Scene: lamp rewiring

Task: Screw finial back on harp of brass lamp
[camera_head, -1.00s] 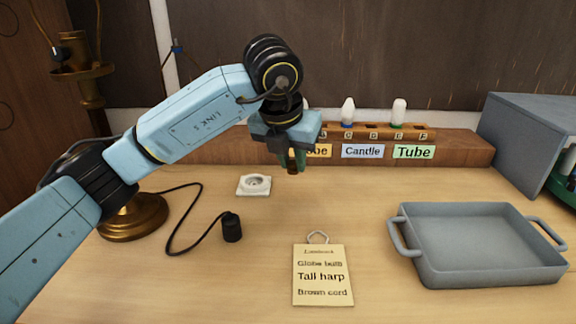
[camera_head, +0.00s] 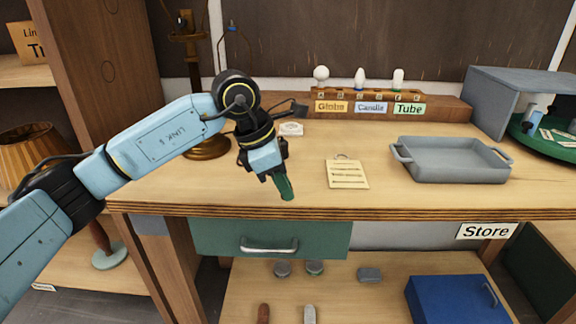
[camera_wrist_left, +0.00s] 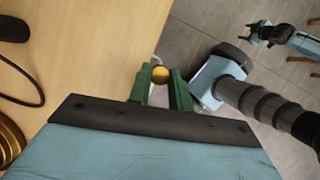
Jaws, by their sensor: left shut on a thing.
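My left gripper (camera_head: 285,190) has green fingers and hangs just above the bench near its front edge. In the left wrist view its fingers (camera_wrist_left: 160,88) are shut on a small round brass finial (camera_wrist_left: 160,74). The brass lamp stands at the back left, behind my arm; its column (camera_head: 190,60) and round base (camera_head: 208,149) show in part. Thin wires of the harp (camera_head: 207,14) rise at its top, cut by the frame edge. My right gripper (camera_wrist_left: 257,34) shows small in the left wrist view, away from the bench; its jaws are unclear.
A grey tray (camera_head: 455,172), a tan note card (camera_head: 347,175) and a white socket piece (camera_head: 291,129) lie on the bench (camera_head: 300,155). A bulb rack (camera_head: 370,105) stands behind. A black plug (camera_wrist_left: 14,28) with cord lies left of the gripper.

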